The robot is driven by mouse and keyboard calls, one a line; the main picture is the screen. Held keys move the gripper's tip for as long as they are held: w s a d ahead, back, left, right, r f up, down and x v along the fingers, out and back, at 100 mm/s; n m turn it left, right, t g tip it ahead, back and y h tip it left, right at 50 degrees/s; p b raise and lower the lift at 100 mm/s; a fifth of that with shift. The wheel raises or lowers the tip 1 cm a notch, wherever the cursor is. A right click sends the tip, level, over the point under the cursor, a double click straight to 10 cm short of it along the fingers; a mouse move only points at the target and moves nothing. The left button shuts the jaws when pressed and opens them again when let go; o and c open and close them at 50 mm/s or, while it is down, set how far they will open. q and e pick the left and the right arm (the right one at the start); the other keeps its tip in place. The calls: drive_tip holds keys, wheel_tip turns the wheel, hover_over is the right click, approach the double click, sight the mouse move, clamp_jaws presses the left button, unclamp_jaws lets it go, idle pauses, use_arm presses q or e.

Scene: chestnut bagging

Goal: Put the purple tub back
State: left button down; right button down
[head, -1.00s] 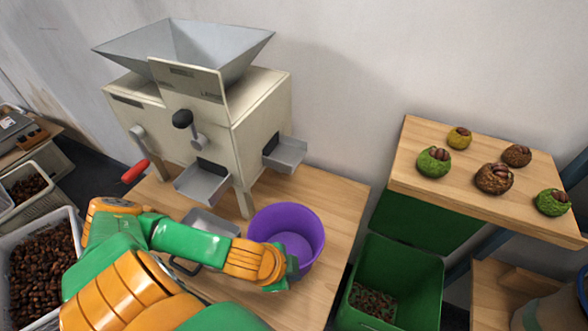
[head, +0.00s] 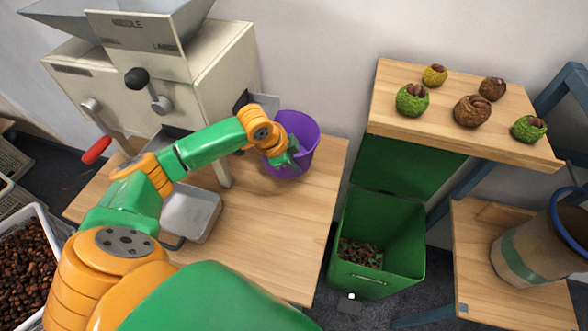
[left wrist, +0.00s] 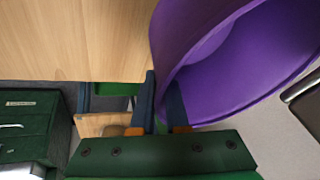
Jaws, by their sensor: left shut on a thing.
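The purple tub (head: 302,127) is at the back of the wooden table, on the right side of the grey sorting machine (head: 200,80). My left gripper (head: 287,158) is shut on the tub's near rim. In the left wrist view the two fingers (left wrist: 160,110) pinch the wall of the purple tub (left wrist: 235,60). The tub is upright or slightly tilted; I cannot tell if its base touches the table. My left arm hides part of the machine's outlets. My right gripper is not in view.
A metal tray (head: 190,212) lies on the wooden table (head: 260,215). A green bin (head: 375,240) stands to the right, below a shelf (head: 395,95) with several burrs. A crate of chestnuts (head: 25,255) is at left. The table's front right is clear.

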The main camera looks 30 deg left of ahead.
use_arm(q)
drive_tip(key=shift+w+a+f, duration=0.1)
drive_tip(key=shift+a+f, duration=0.05)
drive_tip(key=shift+f, duration=1.6)
drive_tip(key=c, duration=0.9)
unclamp_jaws()
drive_tip(key=shift+f, duration=0.1)
drive_tip(key=p+v, duration=0.1)
drive_tip(key=v, duration=1.1)
